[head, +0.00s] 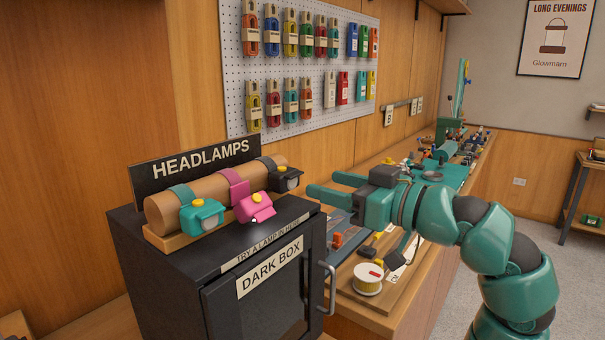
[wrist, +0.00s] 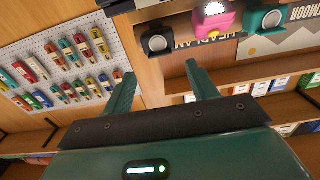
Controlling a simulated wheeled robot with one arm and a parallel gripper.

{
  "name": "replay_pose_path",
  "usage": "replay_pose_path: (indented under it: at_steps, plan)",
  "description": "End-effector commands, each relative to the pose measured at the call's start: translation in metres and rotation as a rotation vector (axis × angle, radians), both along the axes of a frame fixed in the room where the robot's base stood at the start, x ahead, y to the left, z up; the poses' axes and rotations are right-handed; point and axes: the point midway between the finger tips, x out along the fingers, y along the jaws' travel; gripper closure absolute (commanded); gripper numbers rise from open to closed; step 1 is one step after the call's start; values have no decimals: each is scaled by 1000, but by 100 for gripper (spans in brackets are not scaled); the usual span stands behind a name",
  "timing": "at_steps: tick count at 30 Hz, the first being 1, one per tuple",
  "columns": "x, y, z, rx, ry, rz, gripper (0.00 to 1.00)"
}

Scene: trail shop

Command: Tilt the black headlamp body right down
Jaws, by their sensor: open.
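The black headlamp (head: 289,181) is strapped around the right end of a wooden log (head: 218,190) on top of the black cabinet. Its body looks about level, unlike the tilted pink one. In the wrist view the black headlamp (wrist: 157,42) shows its round lens, beyond and between my fingertips. My gripper (head: 325,184) is open and empty, just right of the black headlamp, with its fingers pointing left at it. In the wrist view my gripper (wrist: 158,74) shows both fingers apart, with a gap to the lamp.
A pink headlamp (head: 254,207), tilted down and lit, and a teal headlamp (head: 201,216) share the log. The HEADLAMPS sign (head: 180,168) stands behind. The cabinet door (head: 262,290) has a handle (head: 328,288). A workbench with a spool (head: 368,280) lies below my arm.

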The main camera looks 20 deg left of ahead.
Motion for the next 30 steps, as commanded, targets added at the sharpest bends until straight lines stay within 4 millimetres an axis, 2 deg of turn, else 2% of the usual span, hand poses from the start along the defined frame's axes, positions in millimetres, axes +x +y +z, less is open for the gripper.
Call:
replay_pose_path:
  at_steps: [3,12,18,26,30]
  plan:
    - [5,20,1,-1,0,5,42]
    - [19,54,0,0,2,2,42]
    - [22,63,0,-1,0,1,42]
    - [23,64,0,1,-1,0,42]
    - [23,64,0,1,-1,0,65]
